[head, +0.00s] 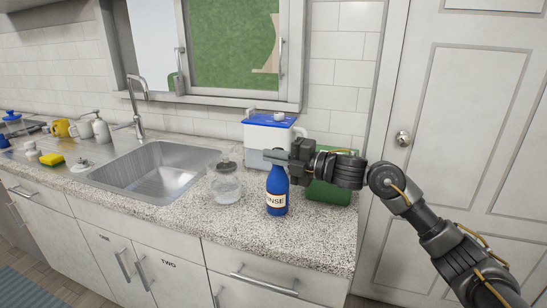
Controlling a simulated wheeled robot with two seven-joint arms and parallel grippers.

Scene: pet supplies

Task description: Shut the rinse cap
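The blue rinse bottle (277,193), with a pale label partly reading "RINSE", stands upright on the speckled counter, right of the sink. My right gripper (274,157) comes in from the right and points left at the height of the bottle's top. Its fingers overlap the bottle's neck in the picture and hide the cap. I cannot tell whether the cap is open or shut, or whether the fingers touch it. The finger gap does not show clearly. My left gripper is not in view.
A glass jar (225,182) stands left of the bottle. A white container with a blue lid (268,122) and a green box (328,190) stand behind. The sink (160,170) is further left, with a yellow sponge (52,159) beyond it. The counter's front is clear.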

